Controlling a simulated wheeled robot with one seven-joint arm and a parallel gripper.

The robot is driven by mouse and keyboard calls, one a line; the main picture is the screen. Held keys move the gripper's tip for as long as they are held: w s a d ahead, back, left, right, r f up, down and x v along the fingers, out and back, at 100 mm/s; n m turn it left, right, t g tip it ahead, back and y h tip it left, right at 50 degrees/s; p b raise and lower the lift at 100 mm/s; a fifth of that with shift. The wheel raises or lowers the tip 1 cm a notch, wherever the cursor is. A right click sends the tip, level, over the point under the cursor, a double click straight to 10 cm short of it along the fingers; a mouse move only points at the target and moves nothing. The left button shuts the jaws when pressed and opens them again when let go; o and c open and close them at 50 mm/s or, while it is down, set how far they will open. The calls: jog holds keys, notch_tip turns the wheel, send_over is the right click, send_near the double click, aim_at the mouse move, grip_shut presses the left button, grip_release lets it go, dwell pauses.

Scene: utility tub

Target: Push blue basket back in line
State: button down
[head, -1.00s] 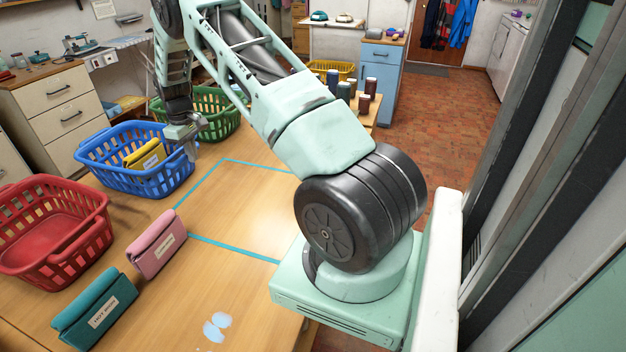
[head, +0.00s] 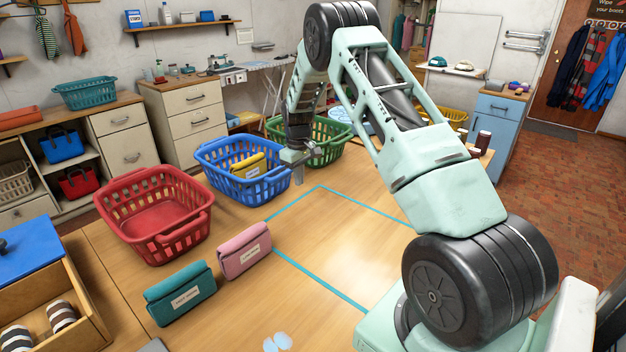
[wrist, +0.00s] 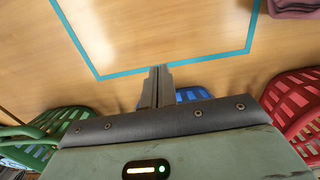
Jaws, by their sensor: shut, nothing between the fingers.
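The blue basket (head: 225,183) stands on the wooden table between the red basket (head: 128,222) and the green basket (head: 330,132). It holds a yellow folded pouch (head: 247,167) with a label.
A teal tape outline (head: 320,278) marks bare table in front of the gripper. A pink pouch (head: 244,250) and a teal pouch (head: 180,293) lie in front of the baskets. A wooden box (head: 60,300) sits at the lower left.

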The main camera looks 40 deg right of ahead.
notch_tip(320, 180, up, 10)
jog(key=b, duration=0.2)
jog(key=shift+b, duration=0.35)
